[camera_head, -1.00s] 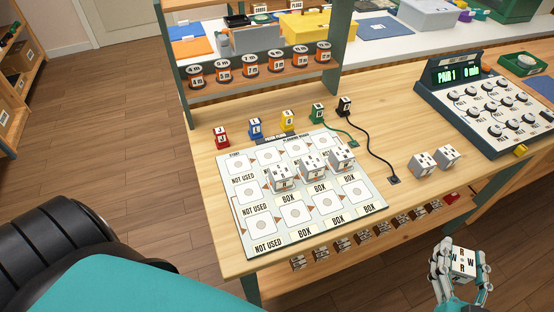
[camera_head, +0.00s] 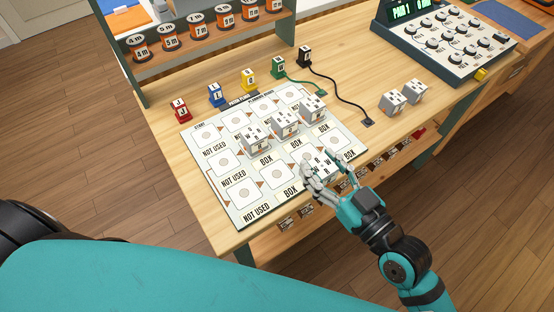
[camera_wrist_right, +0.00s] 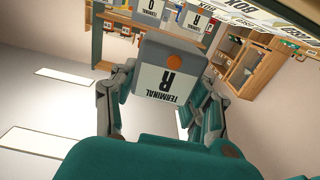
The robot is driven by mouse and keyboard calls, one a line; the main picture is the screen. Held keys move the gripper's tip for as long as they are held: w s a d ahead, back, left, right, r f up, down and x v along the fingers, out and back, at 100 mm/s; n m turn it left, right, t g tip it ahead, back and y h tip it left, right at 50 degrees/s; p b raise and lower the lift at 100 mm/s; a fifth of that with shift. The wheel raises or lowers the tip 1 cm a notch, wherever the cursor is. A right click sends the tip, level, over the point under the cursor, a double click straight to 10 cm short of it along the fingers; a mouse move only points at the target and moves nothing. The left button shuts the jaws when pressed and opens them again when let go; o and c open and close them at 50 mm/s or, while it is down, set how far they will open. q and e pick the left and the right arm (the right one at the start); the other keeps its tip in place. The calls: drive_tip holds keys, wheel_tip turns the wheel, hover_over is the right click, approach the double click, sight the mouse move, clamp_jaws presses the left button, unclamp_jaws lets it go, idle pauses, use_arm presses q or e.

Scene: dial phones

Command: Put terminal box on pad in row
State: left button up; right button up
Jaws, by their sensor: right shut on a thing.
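Three terminal boxes stand along the board's middle row: a left one (camera_head: 256,140), a middle one (camera_head: 286,126) and a right one (camera_head: 313,108). A front-row pad (camera_head: 244,196) left of the gripper is bare. My left gripper is out of view.
Two more white boxes (camera_head: 393,103) stand on the table right of the board. Coloured blocks, including a yellow one (camera_head: 249,79), line its back edge. A black cable (camera_head: 345,99) crosses the table. A dial console (camera_head: 449,40) is at back right. Several boxes sit below the front edge.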

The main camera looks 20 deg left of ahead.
drive_tip(key=a, duration=0.6)
drive_tip(key=a+p, duration=0.1)
drive_tip(key=a, duration=0.2)
drive_tip(key=shift+w+f, duration=0.35)
drive_tip(key=shift+w, duration=0.05)
drive_tip(key=shift+a+f, duration=0.15)
drive_tip(key=shift+f+b, duration=0.4)
drive_tip(key=shift+f, duration=1.3)
drive_tip(key=shift+f, duration=0.2)
drive_tip(key=o, duration=1.2)
